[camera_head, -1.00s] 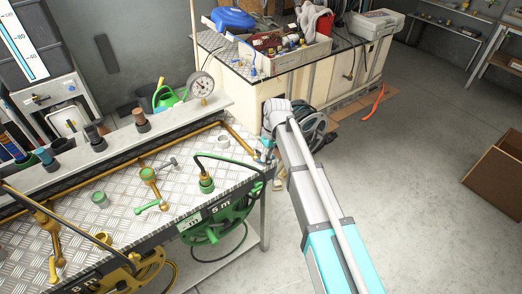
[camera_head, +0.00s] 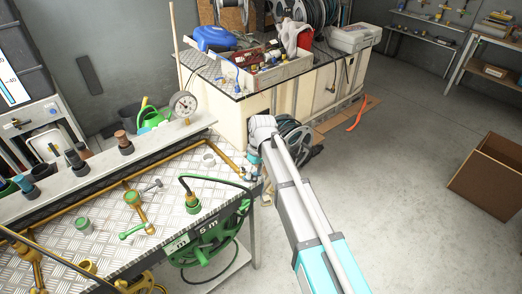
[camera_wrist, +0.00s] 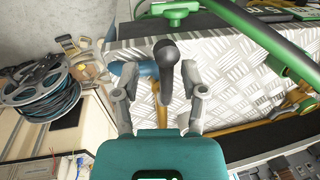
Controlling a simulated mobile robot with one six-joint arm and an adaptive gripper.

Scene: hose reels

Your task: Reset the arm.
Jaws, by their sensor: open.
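My arm reaches from the lower right of the head view toward the right end of the metal workbench (camera_head: 105,205). My gripper (camera_wrist: 160,92) shows in the wrist view with its two fingers apart. A dark upright rod with a rounded end (camera_wrist: 166,65) shows between the fingers in the picture. I cannot tell how far it is from them, and nothing looks clamped. The patterned bench top lies beyond the fingers. In the head view the fingers are too small to make out clearly.
A green hose reel (camera_head: 215,235) hangs on the bench front. A gauge (camera_head: 183,104) stands on the rear ledge. A reel with dark hose (camera_head: 293,138) sits behind my arm. A cabinet (camera_head: 305,95) carries a crate and tools. Open floor lies right, with a cardboard box (camera_head: 490,172).

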